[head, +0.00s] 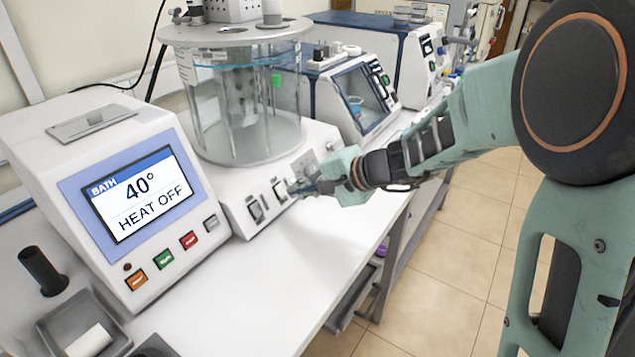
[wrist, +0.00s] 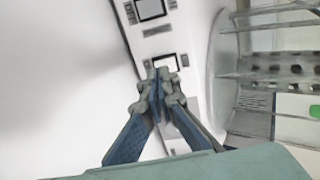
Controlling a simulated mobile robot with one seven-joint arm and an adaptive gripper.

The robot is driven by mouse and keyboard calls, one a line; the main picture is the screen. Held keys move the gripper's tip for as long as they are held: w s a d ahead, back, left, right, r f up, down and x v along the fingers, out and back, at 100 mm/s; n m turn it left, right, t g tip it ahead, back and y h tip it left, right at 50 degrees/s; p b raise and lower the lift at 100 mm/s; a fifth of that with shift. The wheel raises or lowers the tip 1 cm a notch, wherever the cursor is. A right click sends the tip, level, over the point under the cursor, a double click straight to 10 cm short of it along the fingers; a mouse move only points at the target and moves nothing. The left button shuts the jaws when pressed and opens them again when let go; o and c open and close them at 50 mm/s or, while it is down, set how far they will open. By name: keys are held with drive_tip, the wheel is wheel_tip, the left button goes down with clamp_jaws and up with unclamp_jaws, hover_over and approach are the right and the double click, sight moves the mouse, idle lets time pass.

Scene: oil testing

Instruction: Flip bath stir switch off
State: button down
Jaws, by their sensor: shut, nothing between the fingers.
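The bath is a clear glass cylinder (head: 245,110) on a white base (head: 236,200) with a sloped front panel. Rocker switches sit on that panel; in the head view one switch (head: 257,210) is at the left and another switch (head: 280,190) is nearer my gripper. My gripper (head: 294,187) is shut and empty, its tips at the panel. In the wrist view the tips (wrist: 160,80) are just below a switch (wrist: 165,63), overlapping its lower edge; another switch (wrist: 150,9) is farther up. I cannot tell contact, the labels, or the rocker positions.
A control unit's screen (head: 135,195) reads "BATH 40° HEAT OFF", with coloured buttons below. Blue-and-white instruments (head: 345,95) stand behind the bath. The bench (head: 290,275) is clear in front. A grey tray (head: 85,325) holds a white cylinder at the front left.

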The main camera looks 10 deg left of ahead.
sight(281, 191)
drive_tip(key=shift+x, duration=1.25)
